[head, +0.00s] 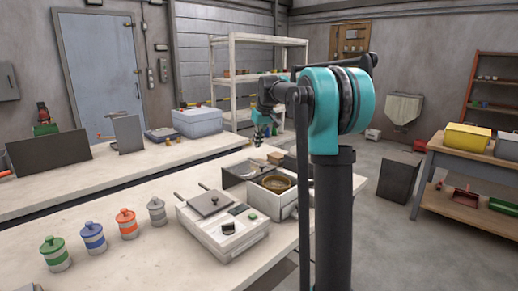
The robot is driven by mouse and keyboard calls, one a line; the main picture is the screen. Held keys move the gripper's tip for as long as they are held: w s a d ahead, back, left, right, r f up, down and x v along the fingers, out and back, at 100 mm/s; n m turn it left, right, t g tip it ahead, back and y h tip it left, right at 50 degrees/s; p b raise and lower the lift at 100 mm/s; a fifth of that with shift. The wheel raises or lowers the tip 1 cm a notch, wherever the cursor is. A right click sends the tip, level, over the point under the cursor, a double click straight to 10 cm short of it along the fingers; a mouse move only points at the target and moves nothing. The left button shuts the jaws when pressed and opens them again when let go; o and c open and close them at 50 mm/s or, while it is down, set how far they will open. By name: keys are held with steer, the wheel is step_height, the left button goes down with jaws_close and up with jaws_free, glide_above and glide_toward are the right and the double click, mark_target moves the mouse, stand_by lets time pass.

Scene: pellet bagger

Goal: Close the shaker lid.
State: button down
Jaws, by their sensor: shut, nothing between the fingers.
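A light box-shaped unit with a round brown-rimmed bowl (277,184) stands on the near bench, and its top is open. It may be the shaker, but I cannot tell for sure. A dark panel (238,172) stands beside it on the left; I cannot tell whether it is the lid. My gripper (262,137) is small in view, above and behind this unit near the bench's far end. It is shut and holds nothing.
A pale machine (228,226) with a flat dark plate (209,203) sits nearer on the bench. Several lidded canisters, including a green one (55,253), line the bench's left side. A second bench (60,190) lies behind. The floor at right is partly clear.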

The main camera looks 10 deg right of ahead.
glide_above(258, 169)
steer(key=w, duration=0.2)
steer(key=f, duration=0.5)
steer(key=a+f, duration=0.1)
steer(key=f, duration=0.1)
steer(key=shift+f, duration=0.2)
steer(key=shift+s+d+f, duration=0.2)
steer(key=shift+s+d, duration=0.05)
steer(key=shift+s, duration=0.35)
steer(key=shift+s+d+f, duration=0.15)
steer(key=shift+s+d, duration=0.1)
steer(key=shift+s, duration=0.35)
steer(key=shift+s+d, duration=0.2)
steer(key=shift+s, duration=0.4)
steer(key=s+d, duration=0.3)
steer(key=s, duration=0.1)
steer(key=s+d, duration=0.3)
steer(key=s, duration=0.2)
steer(key=s+d, duration=0.4)
steer(key=shift+s, duration=0.3)
